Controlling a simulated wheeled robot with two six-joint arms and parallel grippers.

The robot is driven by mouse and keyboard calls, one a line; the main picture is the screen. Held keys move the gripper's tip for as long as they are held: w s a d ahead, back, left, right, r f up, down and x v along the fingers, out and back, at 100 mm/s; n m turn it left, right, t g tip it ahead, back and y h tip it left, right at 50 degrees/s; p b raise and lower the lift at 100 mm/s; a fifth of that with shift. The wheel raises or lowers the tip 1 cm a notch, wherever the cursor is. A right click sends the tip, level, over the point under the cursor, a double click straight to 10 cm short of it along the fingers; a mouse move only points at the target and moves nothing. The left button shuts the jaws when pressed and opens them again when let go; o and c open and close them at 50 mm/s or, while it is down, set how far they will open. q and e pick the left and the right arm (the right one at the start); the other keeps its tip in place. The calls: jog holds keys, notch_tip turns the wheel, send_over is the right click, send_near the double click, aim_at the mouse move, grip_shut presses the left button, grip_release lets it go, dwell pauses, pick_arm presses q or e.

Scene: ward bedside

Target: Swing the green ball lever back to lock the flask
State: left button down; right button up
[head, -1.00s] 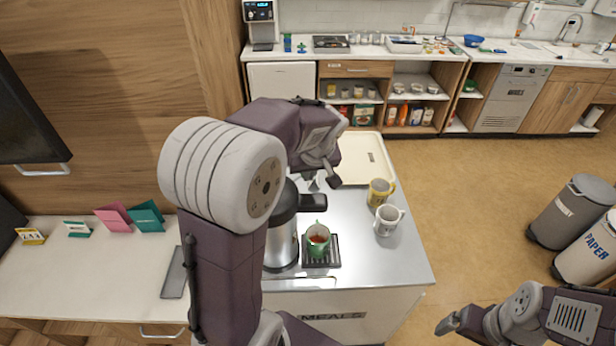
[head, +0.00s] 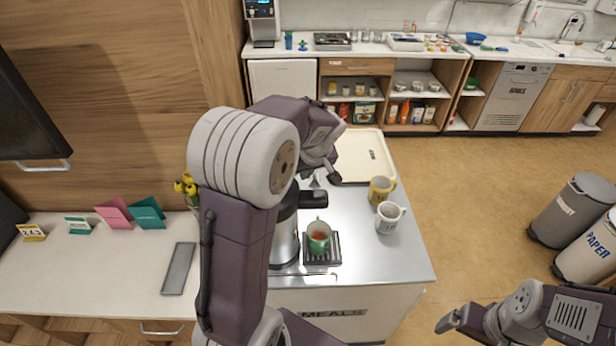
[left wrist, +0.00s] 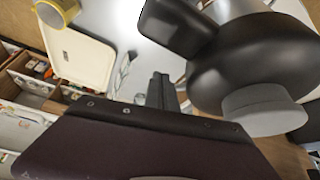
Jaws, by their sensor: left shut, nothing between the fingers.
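The steel flask (head: 285,243) with a black top and black handle (head: 313,199) stands on the metal-topped cart, partly hidden behind my left arm. In the left wrist view its black top (left wrist: 235,65) fills the upper right, with a grey round cap (left wrist: 262,108) beside it. I cannot make out the green ball lever in either view. My left gripper (head: 332,176) is beyond the flask's handle, shut and empty; its fingers (left wrist: 162,92) point toward the cart, left of the flask top. My right gripper (head: 448,323) is at the lower right, far from the flask.
A green mug (head: 319,232) stands on a dark drip mat (head: 333,254) close to the flask. A white mug (head: 388,218), a yellow mug (head: 381,189) and a cream tray (head: 366,156) share the cart. Yellow flowers (head: 187,186) stand left of my arm.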

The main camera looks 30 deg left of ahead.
pick_arm(q)
jog(key=a+n, duration=0.1)
jog(key=w+a+n+g+y+b, duration=0.1)
jog(key=a+n, duration=0.1)
jog(key=shift+w+a+f, duration=0.1)
jog(key=shift+a+f, duration=0.05)
jog(key=shift+s+a+n+g, duration=0.1)
jog(key=shift+a+n+g, duration=0.5)
jog(key=shift+a+n, duration=0.6)
jog(key=shift+s+a+n+g, duration=0.1)
jog(key=shift+a+n+g, duration=0.5)
jog(key=shift+a+n, duration=0.6)
jog(key=shift+d, duration=0.15)
